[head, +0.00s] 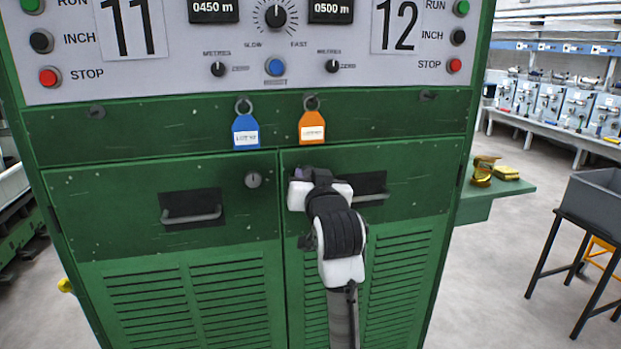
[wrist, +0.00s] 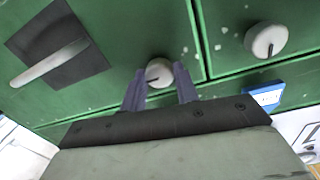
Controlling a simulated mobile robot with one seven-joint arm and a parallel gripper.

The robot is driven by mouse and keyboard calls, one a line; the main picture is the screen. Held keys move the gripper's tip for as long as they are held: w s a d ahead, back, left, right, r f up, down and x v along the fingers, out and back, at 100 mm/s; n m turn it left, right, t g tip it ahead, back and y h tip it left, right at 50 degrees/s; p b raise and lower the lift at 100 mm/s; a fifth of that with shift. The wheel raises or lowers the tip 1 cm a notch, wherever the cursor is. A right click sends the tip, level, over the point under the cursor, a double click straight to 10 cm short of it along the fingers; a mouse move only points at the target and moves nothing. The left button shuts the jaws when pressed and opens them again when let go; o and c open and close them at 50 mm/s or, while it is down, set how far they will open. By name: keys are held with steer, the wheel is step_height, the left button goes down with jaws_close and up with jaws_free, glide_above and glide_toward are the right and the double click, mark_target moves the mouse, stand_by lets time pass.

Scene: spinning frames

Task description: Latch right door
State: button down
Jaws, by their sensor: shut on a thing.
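The right door (head: 400,228) is green, with a recessed bar handle (head: 373,196) and louvres, and looks flush with the left door (head: 170,240). My gripper (head: 302,174) is at its upper left corner and hides the right door's latch in the head view. In the wrist view, the right door's round pale latch knob (wrist: 159,70) sits between the two dark fingers of my gripper (wrist: 158,80), which is shut on it. A dark slot shows on the knob. The left door's latch knob (head: 254,180) is free; it also shows in the wrist view (wrist: 265,39).
A blue tag (head: 246,131) and an orange tag (head: 312,127) hang just above the doors. The control panel (head: 180,45) is higher up. A green side shelf (head: 500,205) and a grey bin on a stand (head: 598,195) are to the right, with open floor between.

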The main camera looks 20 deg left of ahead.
steer(key=shift+n+y+b, duration=0.6)
steer(key=shift+n+b, duration=2)
steer(key=shift+n, duration=6.7)
steer(key=c, duration=1.1)
jaws_free()
steer(key=shift+o, duration=0.2)
